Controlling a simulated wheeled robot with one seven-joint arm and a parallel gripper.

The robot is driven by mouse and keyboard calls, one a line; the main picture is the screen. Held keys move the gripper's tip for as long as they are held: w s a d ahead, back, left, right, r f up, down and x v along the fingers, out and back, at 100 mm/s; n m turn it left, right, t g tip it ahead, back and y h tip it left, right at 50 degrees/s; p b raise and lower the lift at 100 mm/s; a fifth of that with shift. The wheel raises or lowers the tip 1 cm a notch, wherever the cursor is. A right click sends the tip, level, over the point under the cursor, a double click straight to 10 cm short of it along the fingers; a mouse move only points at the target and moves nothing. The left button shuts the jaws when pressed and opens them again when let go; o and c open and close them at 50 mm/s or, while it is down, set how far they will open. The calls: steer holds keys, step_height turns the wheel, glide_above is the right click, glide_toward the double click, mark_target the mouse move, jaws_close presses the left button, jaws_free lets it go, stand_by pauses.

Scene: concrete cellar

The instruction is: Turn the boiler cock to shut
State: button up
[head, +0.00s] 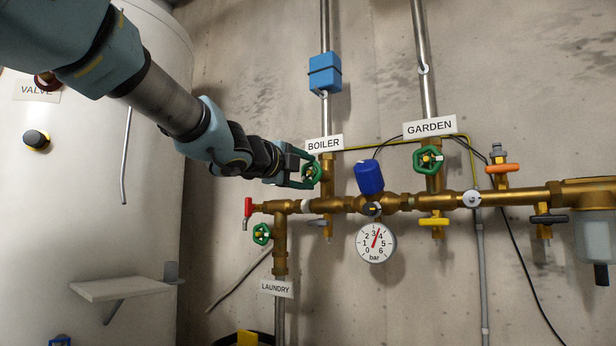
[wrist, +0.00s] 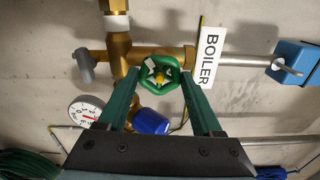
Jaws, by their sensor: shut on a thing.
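The boiler cock is a green handwheel (head: 314,176) on a brass valve just below the BOILER sign (head: 323,144). In the wrist view the handwheel (wrist: 157,86) sits between my two dark green fingers, with a yellow hub and a small white mark on its upper left. My gripper (head: 309,173) reaches it from the left and is shut on its rim. In the wrist view my gripper (wrist: 159,80) has one finger on each side of the wheel. In the head view the fingers cover part of the wheel.
A GARDEN handwheel (head: 429,159) is to the right and a LAUNDRY handwheel (head: 262,234) is lower left. A grey lever (head: 317,222) is below the boiler valve. A pressure gauge (head: 376,242) and blue cap (head: 369,177) are close on the right. A white tank (head: 90,200) stands left.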

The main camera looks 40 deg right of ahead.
steer(key=m+b, duration=0.1)
steer(key=m, duration=0.2)
steer(key=m+b, duration=0.1)
steer(key=m, duration=0.1)
steer(key=shift+f+m, duration=0.15)
steer(key=shift+m, duration=0.25)
steer(key=shift+m+b, duration=0.4)
steer(key=shift+m, duration=0.5)
